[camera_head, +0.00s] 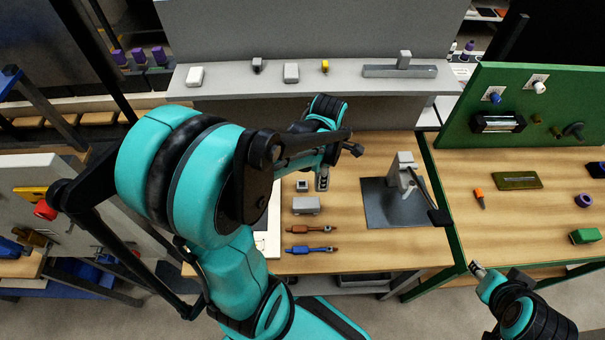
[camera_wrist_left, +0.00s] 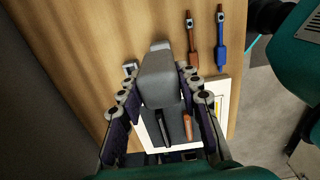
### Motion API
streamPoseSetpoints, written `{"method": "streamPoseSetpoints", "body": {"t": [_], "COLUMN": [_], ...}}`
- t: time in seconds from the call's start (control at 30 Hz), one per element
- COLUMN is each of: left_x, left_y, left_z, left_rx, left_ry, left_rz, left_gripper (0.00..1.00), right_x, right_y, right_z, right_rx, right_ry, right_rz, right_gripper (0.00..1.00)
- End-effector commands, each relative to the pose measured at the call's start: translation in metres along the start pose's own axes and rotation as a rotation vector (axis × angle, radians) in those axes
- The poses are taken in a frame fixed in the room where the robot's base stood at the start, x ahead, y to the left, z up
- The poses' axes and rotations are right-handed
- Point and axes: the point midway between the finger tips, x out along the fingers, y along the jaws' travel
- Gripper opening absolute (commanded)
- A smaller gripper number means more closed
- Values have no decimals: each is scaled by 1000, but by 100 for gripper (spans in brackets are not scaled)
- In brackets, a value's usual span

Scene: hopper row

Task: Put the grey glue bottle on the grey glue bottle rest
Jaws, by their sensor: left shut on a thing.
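The grey glue bottle (camera_wrist_left: 158,75) is between the fingers of my left gripper (camera_wrist_left: 160,88) in the left wrist view. In the head view my left gripper (camera_head: 325,158) is over the wooden bench, mostly hidden behind its own arm.
A grey stand on a dark plate (camera_head: 385,211) is to the right. A white board (camera_head: 268,240) is partly behind my arm. A grey shelf (camera_head: 350,85) runs behind.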

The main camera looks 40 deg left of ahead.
Motion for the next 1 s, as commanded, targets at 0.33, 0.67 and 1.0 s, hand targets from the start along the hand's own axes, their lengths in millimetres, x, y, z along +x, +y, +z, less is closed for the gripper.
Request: {"method": "streamPoseSetpoints", "body": {"t": [0.33, 0.67, 1.0], "left_x": [50, 70, 102], "left_y": [69, 88, 87], "left_z": [-42, -53, -53], "left_rx": [-5, 0, 0], "left_ry": [0, 0, 0], "left_rz": [0, 0, 0], "left_gripper": [1, 1, 1], "right_x": [14, 18, 24], "right_y": [0, 0, 0], "right_z": [10, 13, 17], "right_rx": [0, 0, 0], "right_ry": [0, 0, 0], "right_rz": [0, 0, 0], "right_gripper": [40, 40, 40]}}
